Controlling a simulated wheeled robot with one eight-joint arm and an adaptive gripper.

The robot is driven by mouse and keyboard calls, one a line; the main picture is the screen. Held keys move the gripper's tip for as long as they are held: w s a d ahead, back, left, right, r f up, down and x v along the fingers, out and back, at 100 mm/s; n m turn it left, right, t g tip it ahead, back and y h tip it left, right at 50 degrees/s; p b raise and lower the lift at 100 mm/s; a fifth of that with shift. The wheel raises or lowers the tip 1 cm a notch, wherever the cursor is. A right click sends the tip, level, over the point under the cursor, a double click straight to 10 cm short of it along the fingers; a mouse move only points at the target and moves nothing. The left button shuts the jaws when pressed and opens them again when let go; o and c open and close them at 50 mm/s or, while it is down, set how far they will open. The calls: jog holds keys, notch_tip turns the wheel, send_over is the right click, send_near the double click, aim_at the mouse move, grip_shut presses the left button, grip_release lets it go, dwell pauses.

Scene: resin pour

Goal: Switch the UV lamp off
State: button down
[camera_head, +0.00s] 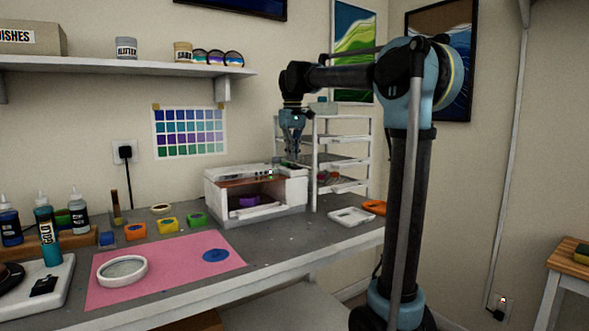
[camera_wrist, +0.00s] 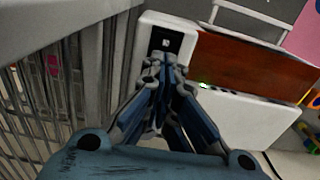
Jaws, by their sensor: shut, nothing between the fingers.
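The UV lamp (camera_head: 232,192) is a white box on the bench, with an open front and a reddish window in its top. A purple item (camera_head: 248,201) sits inside. In the wrist view, the lamp's white top (camera_wrist: 240,115) and the reddish window (camera_wrist: 250,62) show. A black switch panel (camera_wrist: 165,42) with a small white mark lies at one end of the top. A small green light glows near the window's edge. My gripper (camera_head: 292,156) points down over the lamp's back right. Its closed, empty fingertips (camera_wrist: 165,62) appear just beside the switch panel; contact cannot be told.
A white shelf rack (camera_head: 342,137) stands close to the right of the lamp and my gripper. A white tray (camera_head: 351,216) lies at front right. A pink mat (camera_head: 190,268), colour pots and bottles occupy the bench's left. A wall shelf (camera_head: 120,63) hangs above.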

jog(key=shift+f, duration=1)
dwell(0.7)
jog(key=shift+r, duration=3.5)
